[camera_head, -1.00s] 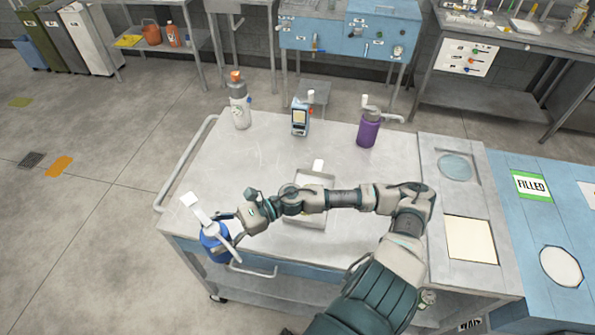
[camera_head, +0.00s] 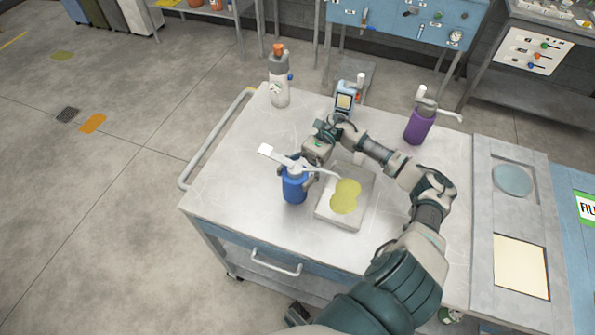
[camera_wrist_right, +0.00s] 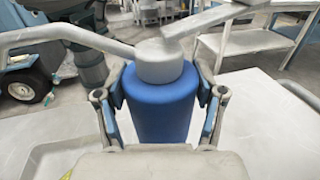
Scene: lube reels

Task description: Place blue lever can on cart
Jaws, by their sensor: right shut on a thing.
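The blue lever can (camera_head: 294,186) has a grey cap, a white lever and a thin spout. It is upright over the cart's (camera_head: 238,205) grey top, left of a shallow tray. I cannot tell whether its base touches the top. The can's lower part is hidden there. My left gripper is not in view.
The shallow tray (camera_head: 330,213) with a yellow-green patch (camera_head: 345,196) lies right beside the can. A grey bottle with an orange cap (camera_head: 279,82), a blue device (camera_head: 344,103) and a purple lever can (camera_head: 419,125) stand at the back. The left cart top is clear.

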